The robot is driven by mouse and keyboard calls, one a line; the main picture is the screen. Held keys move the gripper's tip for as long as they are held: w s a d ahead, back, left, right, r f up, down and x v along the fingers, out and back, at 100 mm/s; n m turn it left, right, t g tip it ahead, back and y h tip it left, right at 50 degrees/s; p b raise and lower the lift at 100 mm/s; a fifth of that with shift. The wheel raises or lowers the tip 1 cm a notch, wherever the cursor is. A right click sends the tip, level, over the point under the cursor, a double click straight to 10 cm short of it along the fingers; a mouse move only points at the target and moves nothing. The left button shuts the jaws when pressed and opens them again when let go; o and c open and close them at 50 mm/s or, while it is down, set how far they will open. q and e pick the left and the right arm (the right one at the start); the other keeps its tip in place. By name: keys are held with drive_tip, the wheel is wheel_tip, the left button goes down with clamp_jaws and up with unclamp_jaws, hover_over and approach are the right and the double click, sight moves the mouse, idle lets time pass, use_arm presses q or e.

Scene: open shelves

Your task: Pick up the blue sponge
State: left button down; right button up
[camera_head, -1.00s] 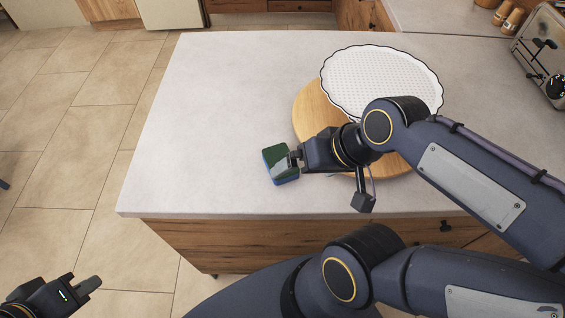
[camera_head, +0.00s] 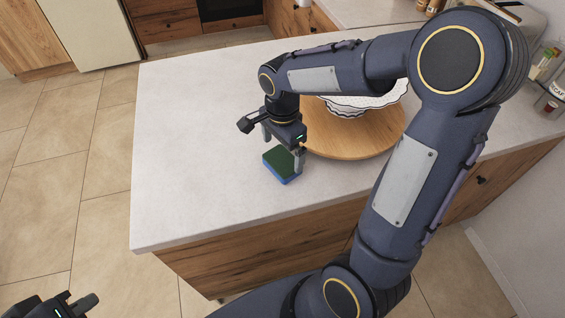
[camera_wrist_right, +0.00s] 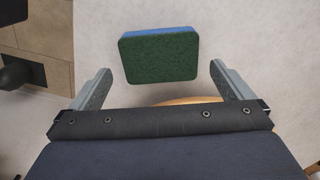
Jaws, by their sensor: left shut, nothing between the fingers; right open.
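The blue sponge (camera_head: 283,164) has a dark green top and blue sides. It lies on the pale counter near its front edge, left of the round wooden board. My right gripper (camera_head: 285,150) is over the sponge, pointing down, with one finger by the sponge's right side. In the right wrist view the sponge (camera_wrist_right: 159,56) shows ahead of the open fingers (camera_wrist_right: 160,82), roughly centred between them, with nothing held. My left gripper (camera_head: 84,304) is at the bottom left corner, shut and empty, over the floor and away from the counter.
A round wooden board (camera_head: 350,146) with a white scalloped dish (camera_head: 347,108) stands right of the sponge, partly behind my right arm. The counter (camera_head: 190,150) is clear to the left of the sponge. Jars and a toaster are at the back right.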

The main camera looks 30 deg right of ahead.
sight(282, 160)
wheel_tip(282, 160, down, 4)
drive_tip(key=shift+f, duration=0.1)
drive_tip(key=c, duration=0.9)
drive_tip(key=shift+o, duration=0.2)
drive_tip(key=shift+r, duration=0.2)
drive_tip(key=shift+r, duration=0.65)
drive_tip(key=s+r, duration=0.1)
drive_tip(key=r, duration=0.1)
drive_tip(key=s+r, duration=0.1)
drive_tip(key=r, duration=0.1)
drive_tip(key=s+a+r, duration=0.1)
drive_tip(key=s+r, duration=0.1)
drive_tip(key=shift+r, duration=0.35)
drive_tip(key=s+a+r+b, duration=0.1)
drive_tip(key=s+r, duration=0.3)
drive_tip(key=s, duration=0.5)
drive_tip(key=shift+s+a+r+b, duration=0.3)
drive_tip(key=shift+s+a+r, duration=0.1)
drive_tip(key=shift+a, duration=0.25)
